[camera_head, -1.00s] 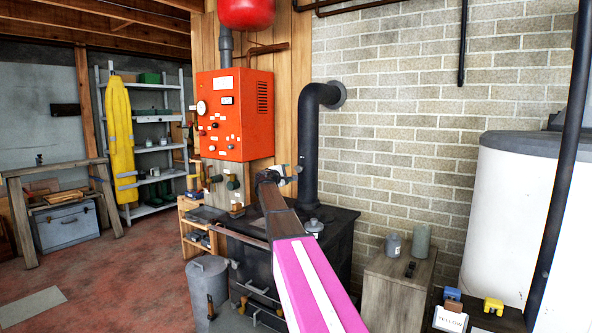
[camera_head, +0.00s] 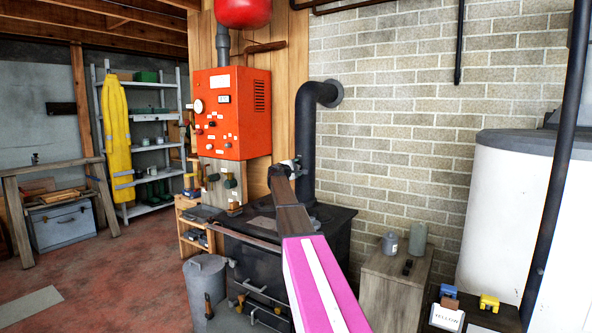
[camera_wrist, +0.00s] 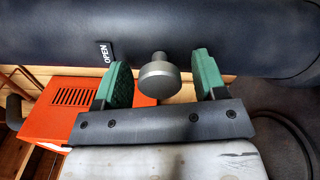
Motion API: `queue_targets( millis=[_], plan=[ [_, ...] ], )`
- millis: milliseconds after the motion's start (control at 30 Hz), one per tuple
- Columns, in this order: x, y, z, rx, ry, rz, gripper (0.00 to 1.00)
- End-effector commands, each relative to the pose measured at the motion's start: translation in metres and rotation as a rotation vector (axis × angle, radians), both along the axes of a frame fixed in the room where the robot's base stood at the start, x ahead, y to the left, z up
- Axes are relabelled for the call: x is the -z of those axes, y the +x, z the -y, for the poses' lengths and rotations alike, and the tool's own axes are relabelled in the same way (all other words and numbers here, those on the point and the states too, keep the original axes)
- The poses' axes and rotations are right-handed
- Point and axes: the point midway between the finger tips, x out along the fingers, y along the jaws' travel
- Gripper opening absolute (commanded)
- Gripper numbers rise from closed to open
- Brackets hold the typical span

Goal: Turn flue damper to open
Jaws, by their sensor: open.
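The dark flue pipe (camera_head: 305,130) rises from the stove and bends into the brick wall. In the wrist view the pipe (camera_wrist: 220,35) crosses the top. A round grey metal damper knob (camera_wrist: 155,76) stands out from it, with a dark "OPEN" tag (camera_wrist: 105,52) to its left. My gripper (camera_wrist: 161,64) is open, with one green finger on each side of the knob and visible gaps to both. The head view shows my gripper (camera_head: 296,164) at the pipe; the knob is not clear there.
A black stove (camera_head: 260,250) stands below my arm. The orange boiler (camera_head: 222,115) hangs left of the pipe. A wooden cabinet (camera_head: 395,290) with canisters and a white tank (camera_head: 510,215) are on the right. Open floor (camera_head: 110,270) lies at the left.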

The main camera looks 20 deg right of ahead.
Motion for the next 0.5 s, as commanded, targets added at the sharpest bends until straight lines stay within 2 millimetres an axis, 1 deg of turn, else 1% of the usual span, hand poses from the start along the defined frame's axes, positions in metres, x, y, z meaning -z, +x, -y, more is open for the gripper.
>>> queue_targets(
  millis=[67, 167, 200, 233, 500],
  plan=[
    [0.0000, -0.0002, -0.0002, 0.000, 0.000, 0.000, 0.65],
    [0.0000, -0.0002, -0.0004, 0.000, 0.000, 0.000, 0.35],
    [0.0001, -0.0003, -0.0004, 0.000, 0.000, 0.000, 0.22],
    [0.0001, -0.0003, -0.0004, 0.000, 0.000, 0.000, 0.15],
    [0.0002, -0.0003, -0.0006, 0.000, 0.008, 0.010, 0.15]
  ],
)
